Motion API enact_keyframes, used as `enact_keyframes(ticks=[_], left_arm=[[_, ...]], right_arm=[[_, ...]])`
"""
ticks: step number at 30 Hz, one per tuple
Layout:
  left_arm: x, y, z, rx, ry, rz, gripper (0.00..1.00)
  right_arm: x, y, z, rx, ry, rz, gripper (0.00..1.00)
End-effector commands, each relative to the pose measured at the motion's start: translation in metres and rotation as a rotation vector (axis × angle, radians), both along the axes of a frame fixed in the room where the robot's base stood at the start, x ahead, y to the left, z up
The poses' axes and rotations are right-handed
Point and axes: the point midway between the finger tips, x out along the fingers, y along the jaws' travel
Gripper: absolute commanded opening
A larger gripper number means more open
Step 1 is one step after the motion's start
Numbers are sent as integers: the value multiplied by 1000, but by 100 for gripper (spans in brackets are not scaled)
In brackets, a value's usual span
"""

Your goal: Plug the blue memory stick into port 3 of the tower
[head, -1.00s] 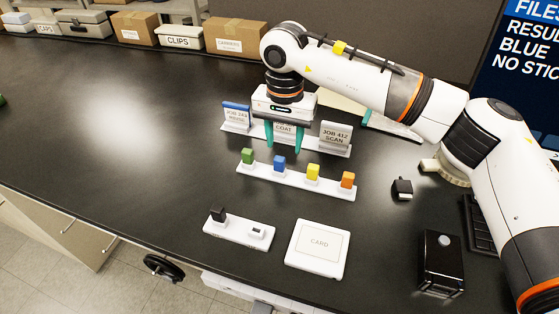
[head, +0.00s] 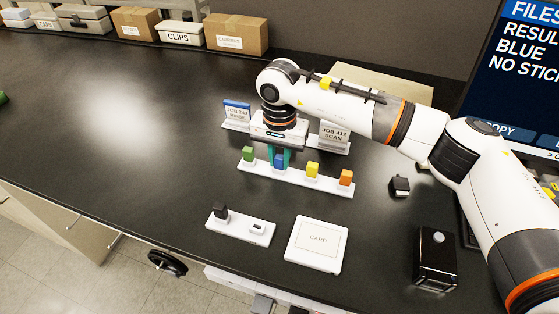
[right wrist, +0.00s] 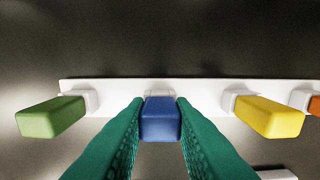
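The blue memory stick (head: 280,161) stands upright in a white rack (head: 325,184), between a green stick (head: 248,154) and a yellow stick (head: 312,170). My right gripper (head: 280,160) is over the rack, pointing down. In the right wrist view its teal fingers flank the blue stick (right wrist: 160,120) and appear to touch both sides. The stick is still at its place in the rack. My left gripper is not in view. I cannot pick out a tower with numbered ports.
An orange stick (head: 346,178) ends the rack. A black box (head: 436,262) and a small black-and-white item (head: 400,186) are at right. Job signs (head: 334,136) stand behind the rack.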

Motion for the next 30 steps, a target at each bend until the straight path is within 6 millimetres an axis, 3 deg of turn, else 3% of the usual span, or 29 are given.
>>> enact_keyframes(ticks=[11,24,30], left_arm=[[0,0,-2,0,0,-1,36],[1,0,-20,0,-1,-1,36],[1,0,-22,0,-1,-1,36]], right_arm=[[1,0,6,2,-4,0,0],[1,0,85,1,-4,-1,0],[0,0,100,0,-1,1,0]])
